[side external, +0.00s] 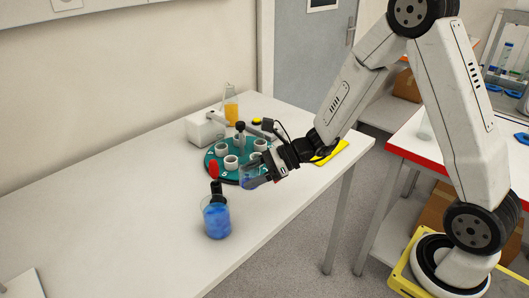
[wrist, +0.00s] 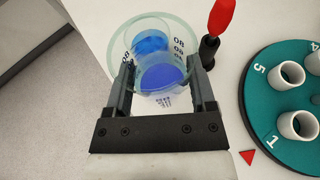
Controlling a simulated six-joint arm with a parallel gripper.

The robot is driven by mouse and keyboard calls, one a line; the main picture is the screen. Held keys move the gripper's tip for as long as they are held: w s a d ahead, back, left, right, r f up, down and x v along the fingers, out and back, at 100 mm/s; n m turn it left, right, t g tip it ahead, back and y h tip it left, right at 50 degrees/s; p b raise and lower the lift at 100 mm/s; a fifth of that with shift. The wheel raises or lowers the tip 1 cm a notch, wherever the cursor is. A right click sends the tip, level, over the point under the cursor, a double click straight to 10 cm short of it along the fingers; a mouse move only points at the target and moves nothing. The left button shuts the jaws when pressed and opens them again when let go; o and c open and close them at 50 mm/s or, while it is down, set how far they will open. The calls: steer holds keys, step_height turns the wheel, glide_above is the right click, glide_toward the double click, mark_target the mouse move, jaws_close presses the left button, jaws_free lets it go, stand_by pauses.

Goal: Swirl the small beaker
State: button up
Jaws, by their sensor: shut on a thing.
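My gripper (side external: 264,169) is shut on the small clear beaker (side external: 250,180), which holds blue liquid, above the table beside the teal carousel. In the wrist view my gripper (wrist: 161,68) has one finger on each side of the small beaker (wrist: 162,76). A larger beaker (side external: 216,218) with blue liquid stands on the table, in front and to the left of the held one. In the wrist view glass and blue liquid overlap, so the outlines of the two beakers are hard to separate. I cannot tell how far the held beaker is tilted.
The teal carousel (wrist: 262,120) carries several white cups. A black holder (wrist: 209,46) with a red top (wrist: 221,16) stands close to the beakers. A white device (side external: 204,130) and an orange-filled vessel (side external: 231,106) are behind. The table's left side is mostly clear.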

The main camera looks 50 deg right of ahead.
mark_target(251, 159)
steer(key=shift+r, duration=1.7)
steer(key=shift+s, duration=0.15)
